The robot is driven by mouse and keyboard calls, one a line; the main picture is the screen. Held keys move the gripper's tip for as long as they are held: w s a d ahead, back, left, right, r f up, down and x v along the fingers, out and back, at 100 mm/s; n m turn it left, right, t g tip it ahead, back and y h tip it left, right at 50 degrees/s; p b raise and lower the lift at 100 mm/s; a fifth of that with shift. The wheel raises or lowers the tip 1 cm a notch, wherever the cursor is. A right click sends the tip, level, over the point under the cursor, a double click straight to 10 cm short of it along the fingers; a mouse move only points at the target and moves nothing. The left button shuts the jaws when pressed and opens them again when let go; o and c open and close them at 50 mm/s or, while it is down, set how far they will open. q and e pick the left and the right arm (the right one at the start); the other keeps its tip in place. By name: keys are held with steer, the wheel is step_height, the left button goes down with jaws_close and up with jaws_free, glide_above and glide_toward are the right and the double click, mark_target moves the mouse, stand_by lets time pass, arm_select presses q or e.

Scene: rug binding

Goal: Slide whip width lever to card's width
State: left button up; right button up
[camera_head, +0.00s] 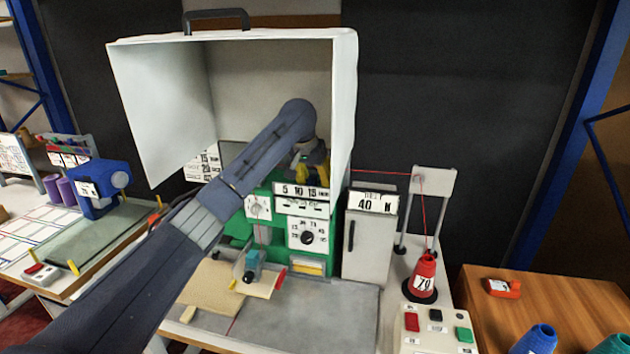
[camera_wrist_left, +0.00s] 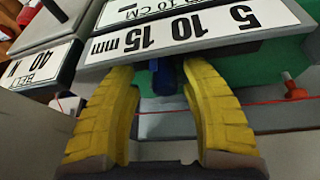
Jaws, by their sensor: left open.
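The whip width scale (camera_head: 303,190), marked 5, 10, 15 mm, is on the front of the green machine (camera_head: 268,210); it shows upside down in the left wrist view (camera_wrist_left: 205,32). A dark blue lever (camera_wrist_left: 163,77) stands beside the scale, between the fingers of my left gripper (camera_wrist_left: 165,112). The yellow fingers are open, one on each side of it; I cannot tell whether they touch it. In the head view my left gripper (camera_head: 316,160) is under the white hood, just above the scale. A white card with 15 and 20 (camera_head: 203,165) is partly hidden behind my arm. My right gripper is out of view.
The raised white hood (camera_head: 160,110) surrounds my forearm. A grey box marked BELT 40 N (camera_head: 368,245) stands right of the machine. A red thread runs from the stand (camera_head: 433,183) to a red cone (camera_head: 424,273) and passes near my fingers.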

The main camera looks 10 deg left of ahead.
arm_select(q)
steer(key=v, duration=1.2)
steer(key=shift+a, duration=0.15)
